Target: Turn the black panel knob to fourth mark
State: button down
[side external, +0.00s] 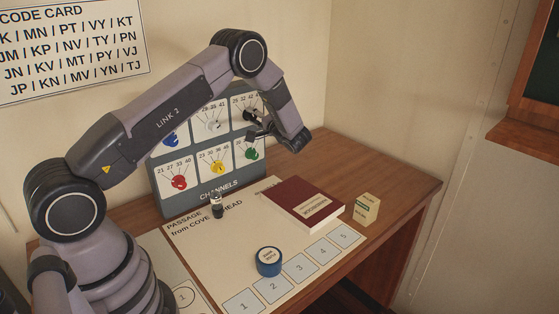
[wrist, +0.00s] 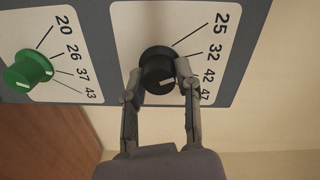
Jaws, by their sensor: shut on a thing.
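The black knob (wrist: 157,70) is on a white dial card (wrist: 138,22) with marks 25, 32, 42 and 47, read from top to bottom in the wrist view. My gripper (wrist: 158,74) is shut on the knob, one finger on each side. A short white line shows on the knob's lower face; I cannot tell exactly which mark it points at. The right finger lies close to 42 and 47 and covers part of their lines. In the side view, my gripper (side external: 257,128) is at the upper right dial of the grey channels panel (side external: 204,193), partly hiding the knob.
A green knob (wrist: 28,72) neighbours the black one. Other dials carry red (side external: 179,183), yellow (side external: 218,167), blue and white knobs. On the desk are a dark red book (side external: 303,200), a blue round tin (side external: 269,262), a small cream box (side external: 366,208) and a small dark-and-white object (side external: 217,207).

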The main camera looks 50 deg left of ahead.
jog(key=m, duration=0.4)
jog(key=shift+m, duration=0.3)
jog(key=m, duration=0.3)
jog(key=shift+m, duration=0.3)
jog(key=m, duration=0.4)
jog(key=shift+g, duration=0.3)
jog(key=shift+f+m, duration=0.1)
jog(key=shift+m, duration=1.7)
jog(key=c, duration=0.8)
grip_release()
jog(key=shift+d, duration=0.1)
